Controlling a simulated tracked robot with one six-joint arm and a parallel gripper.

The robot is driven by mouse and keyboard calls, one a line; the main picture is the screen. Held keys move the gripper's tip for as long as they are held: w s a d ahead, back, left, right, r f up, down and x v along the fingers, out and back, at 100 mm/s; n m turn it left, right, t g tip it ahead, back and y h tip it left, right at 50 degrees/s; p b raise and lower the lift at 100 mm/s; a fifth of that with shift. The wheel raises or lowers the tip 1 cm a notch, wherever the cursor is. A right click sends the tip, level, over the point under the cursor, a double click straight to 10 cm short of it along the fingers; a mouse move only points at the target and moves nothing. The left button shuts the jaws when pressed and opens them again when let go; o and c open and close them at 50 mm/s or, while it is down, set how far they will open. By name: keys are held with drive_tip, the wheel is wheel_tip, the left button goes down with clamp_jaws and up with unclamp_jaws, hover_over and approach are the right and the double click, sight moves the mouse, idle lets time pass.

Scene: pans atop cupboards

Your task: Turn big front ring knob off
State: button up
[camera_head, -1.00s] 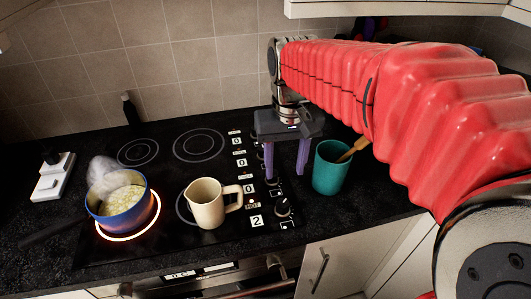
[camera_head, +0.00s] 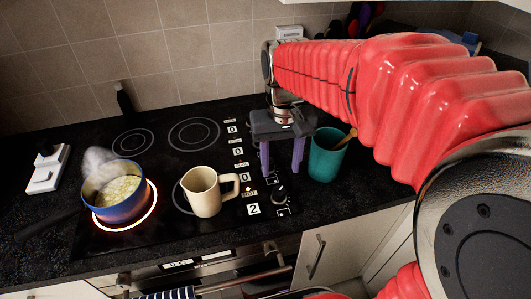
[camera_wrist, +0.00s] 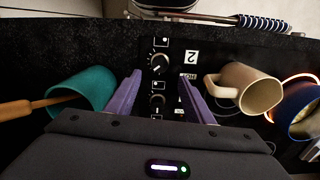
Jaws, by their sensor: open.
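The front knob (camera_head: 279,194) is black with a pale mark, beside a display reading 2 (camera_head: 254,210) at the hob's front right. The front left ring (camera_head: 152,207) glows red under a blue pot (camera_head: 117,208) of steaming food. My gripper (camera_head: 281,172) is open, its purple fingers pointing down just behind and above the front knob. In the wrist view, the front knob (camera_wrist: 158,63) shows just beyond the gap between the fingertips (camera_wrist: 160,79). A second knob (camera_wrist: 157,103) lies between the fingers. I see no contact with either knob.
A teal cup (camera_head: 326,160) with a wooden utensil stands close to the right of my fingers. A cream jug (camera_head: 204,193) stands to the left of the knobs. A striped towel (camera_head: 168,293) hangs at the oven front. The counter right of the front knob is clear.

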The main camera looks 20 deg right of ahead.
sight(279, 190)
wheel_tip(279, 190, down, 10)
drive_tip(key=shift+r, duration=0.25)
idle(0.3)
drive_tip(key=c, duration=1)
